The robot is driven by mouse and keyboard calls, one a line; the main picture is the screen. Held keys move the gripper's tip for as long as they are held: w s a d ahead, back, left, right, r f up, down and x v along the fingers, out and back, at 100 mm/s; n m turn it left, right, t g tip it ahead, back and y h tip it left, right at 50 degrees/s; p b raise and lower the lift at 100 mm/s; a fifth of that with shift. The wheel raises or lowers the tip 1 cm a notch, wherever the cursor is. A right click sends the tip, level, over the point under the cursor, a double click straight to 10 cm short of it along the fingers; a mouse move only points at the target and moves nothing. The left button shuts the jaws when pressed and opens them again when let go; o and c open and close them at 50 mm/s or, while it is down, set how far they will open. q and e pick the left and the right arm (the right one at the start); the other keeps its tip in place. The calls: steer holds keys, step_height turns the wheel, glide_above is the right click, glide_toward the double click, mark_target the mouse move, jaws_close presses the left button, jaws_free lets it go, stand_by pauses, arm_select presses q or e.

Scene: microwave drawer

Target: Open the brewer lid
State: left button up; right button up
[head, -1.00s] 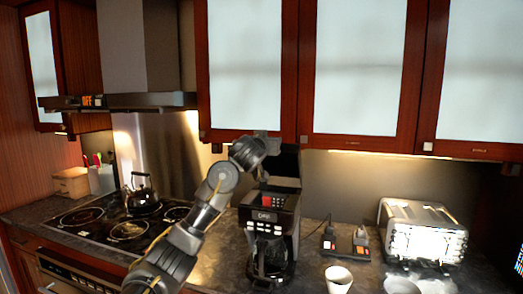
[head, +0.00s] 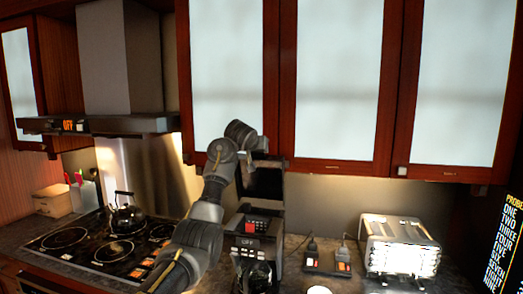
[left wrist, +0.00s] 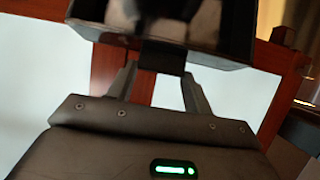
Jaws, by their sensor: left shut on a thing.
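The brewer is a black coffee machine (head: 240,245) on the counter, with a button panel and a glass carafe below. Its dark lid (head: 264,182) stands raised, roughly upright, above the body. My left gripper (head: 262,157) is at the lid's upper edge. In the left wrist view, my left gripper's fingers (left wrist: 160,85) are shut on a small dark tab on the lid's edge (left wrist: 160,55), and the lid's glossy underside fills the top. The exact finger contact is dim. My right gripper is not in view.
Red-framed wall cabinets (head: 335,80) hang just above and behind the lid. A toaster (head: 400,245) and two small switch boxes (head: 327,262) stand to the right. A white cup (head: 319,290) is at the bottom edge. A stove with a kettle (head: 125,215) is left.

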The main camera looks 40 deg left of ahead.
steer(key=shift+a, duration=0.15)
arm_select(q)
steer(key=o, duration=1.4)
steer(key=shift+s+r, duration=0.1)
steer(key=shift+s, duration=0.05)
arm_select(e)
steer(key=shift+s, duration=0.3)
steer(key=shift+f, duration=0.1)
arm_select(q)
steer(key=b+v, duration=0.6)
steer(key=v, duration=0.5)
steer(key=shift+b, duration=0.35)
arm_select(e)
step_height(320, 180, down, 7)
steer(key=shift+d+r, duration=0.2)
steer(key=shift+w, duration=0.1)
